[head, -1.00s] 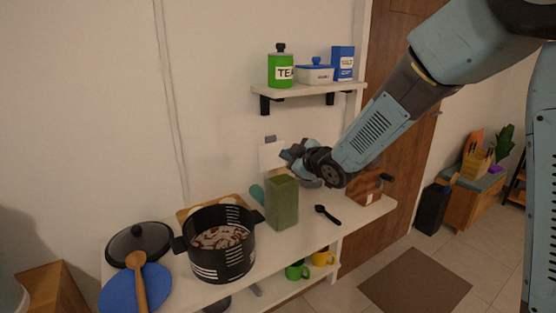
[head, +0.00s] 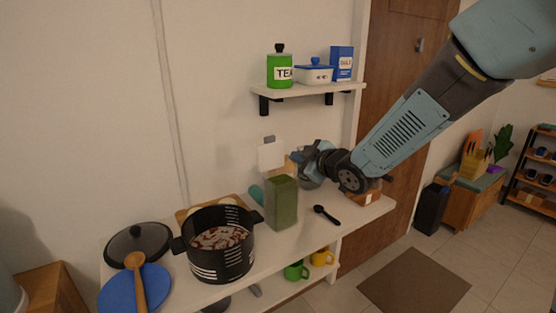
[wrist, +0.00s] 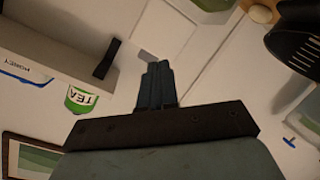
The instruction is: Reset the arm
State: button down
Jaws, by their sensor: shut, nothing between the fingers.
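My arm reaches in from the upper right in the head view. My gripper (head: 304,154) is above the counter, behind and to the right of the tall green container (head: 282,203), and apart from it. In the wrist view my gripper (wrist: 158,72) points toward the wall, its fingers together with nothing between them. The black pot (head: 219,243) with red and pale contents stands on the counter left of the green container.
A shelf (head: 300,95) above holds a green TEA canister (head: 280,68), a blue-lidded white pot (head: 314,73) and a blue box (head: 342,63). A black spoon (head: 326,215) lies on the counter. A pot lid (head: 138,243) and blue plate (head: 119,293) lie left.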

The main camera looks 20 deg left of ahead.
jog(key=s+d+r+m+h, duration=0.25)
jog(key=d+m+h, duration=0.25)
jog(key=d, duration=0.8)
jog(key=s+d+r+m+h, duration=0.1)
jog(key=d+r+m+h, duration=0.3)
jog(key=d, duration=0.9)
jog(key=s+d+m+g+h, duration=0.1)
jog(key=s+d+m, duration=0.4)
jog(key=s, duration=0.5)
jog(key=s+d+f+m+g+h, duration=0.1)
jog(key=s+d+m+g, duration=0.2)
jog(key=s+d, duration=0.4)
jog(key=s+m, duration=0.1)
jog(key=s, duration=0.3)
jog(key=shift+d+f+m+h, duration=0.2)
jog(key=shift+d+m+h, duration=0.1)
jog(key=shift+m+h, duration=0.1)
